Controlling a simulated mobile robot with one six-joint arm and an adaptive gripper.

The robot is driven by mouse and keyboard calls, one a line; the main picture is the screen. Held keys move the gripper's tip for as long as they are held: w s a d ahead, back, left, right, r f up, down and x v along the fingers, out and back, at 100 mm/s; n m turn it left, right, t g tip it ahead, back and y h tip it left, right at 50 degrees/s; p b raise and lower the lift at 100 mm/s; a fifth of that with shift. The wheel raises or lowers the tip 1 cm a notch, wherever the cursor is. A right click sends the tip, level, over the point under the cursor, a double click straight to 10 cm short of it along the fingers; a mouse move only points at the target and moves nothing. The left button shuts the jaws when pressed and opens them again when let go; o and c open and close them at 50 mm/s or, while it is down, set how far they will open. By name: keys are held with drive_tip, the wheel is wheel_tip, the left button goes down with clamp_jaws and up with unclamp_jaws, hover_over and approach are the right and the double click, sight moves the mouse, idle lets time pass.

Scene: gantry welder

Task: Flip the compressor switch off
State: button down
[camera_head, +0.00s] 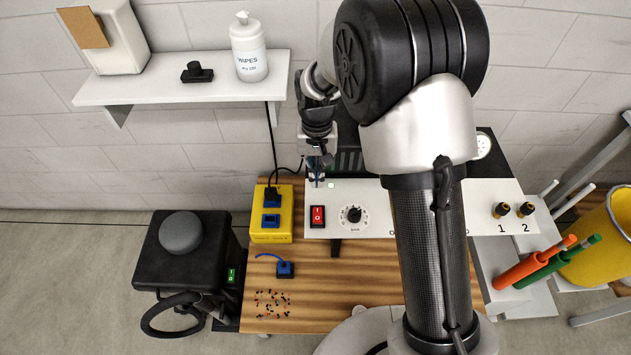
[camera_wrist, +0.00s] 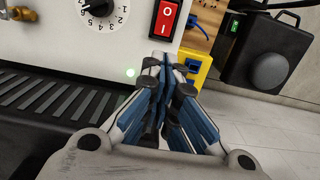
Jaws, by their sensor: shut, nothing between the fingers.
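A red rocker switch (camera_head: 317,216) marked I and O sits on the white panel (camera_head: 380,222), left of a numbered dial labelled BAR. It also shows in the wrist view (camera_wrist: 169,18), just beyond my fingertips. A second, green-lit switch (camera_head: 231,275) is on the side of a black box (camera_head: 180,255) at left; it shows in the wrist view too (camera_wrist: 234,26). No label I can read says which is the compressor's. My gripper (camera_head: 317,180) is shut and empty at the panel's back edge, its blue-and-black fingers (camera_wrist: 170,64) together. Whether the fingertips touch the panel is unclear.
A small green light (camera_head: 331,185) glows on the panel near the fingers. A shelf (camera_head: 190,91) hangs above. My arm hides part of the panel.

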wheel_tip(320, 180, up, 7)
drive_tip(key=w+p, duration=0.1)
drive_tip(key=shift+d+f, duration=0.1)
drive_tip(key=shift+f, duration=0.05)
idle(0.5)
